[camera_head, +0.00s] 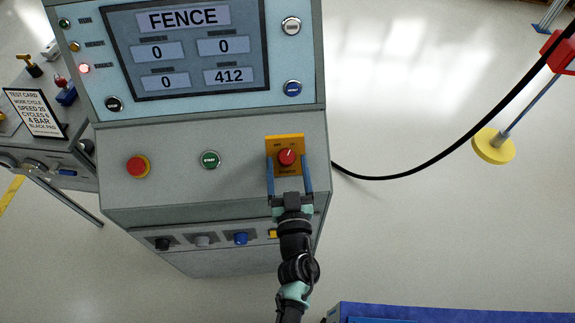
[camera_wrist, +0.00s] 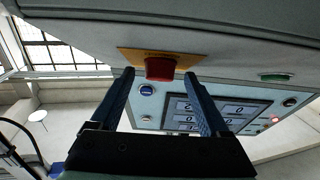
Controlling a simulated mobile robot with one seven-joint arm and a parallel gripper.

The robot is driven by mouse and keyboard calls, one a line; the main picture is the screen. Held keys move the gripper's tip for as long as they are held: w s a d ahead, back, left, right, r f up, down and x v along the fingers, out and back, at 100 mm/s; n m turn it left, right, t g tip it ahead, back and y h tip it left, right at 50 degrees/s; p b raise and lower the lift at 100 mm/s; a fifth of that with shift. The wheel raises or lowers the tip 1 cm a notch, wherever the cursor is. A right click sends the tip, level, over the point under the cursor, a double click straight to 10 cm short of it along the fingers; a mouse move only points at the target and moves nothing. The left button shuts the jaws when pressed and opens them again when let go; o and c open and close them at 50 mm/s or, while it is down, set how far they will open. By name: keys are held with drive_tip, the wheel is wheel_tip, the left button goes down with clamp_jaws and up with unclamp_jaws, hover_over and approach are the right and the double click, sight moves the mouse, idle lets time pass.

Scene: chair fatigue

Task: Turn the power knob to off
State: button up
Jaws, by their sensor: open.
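The power knob (camera_head: 286,157) is red with a light pointer mark and sits on a yellow plate (camera_head: 271,143) at the right of the grey console's sloping panel. In the head view the pointer leans up and slightly right. The plate's lettering is too small to read. My gripper (camera_head: 289,160) is open, with one blue finger on each side of the knob. In the wrist view the red knob (camera_wrist: 160,68) shows between and just beyond the fingertips (camera_wrist: 160,75). I cannot tell whether either finger touches it.
A red button (camera_head: 138,167) on a yellow ring and a green START button (camera_head: 210,159) are left of the knob. The screen (camera_head: 187,45) above reads FENCE. A black cable (camera_head: 400,175) runs off right. A side bench (camera_head: 75,110) with a test card stands left.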

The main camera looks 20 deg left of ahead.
drive_tip(key=shift+w+a, duration=0.15)
drive_tip(key=shift+w, duration=0.1)
clamp_jaws()
idle(0.3)
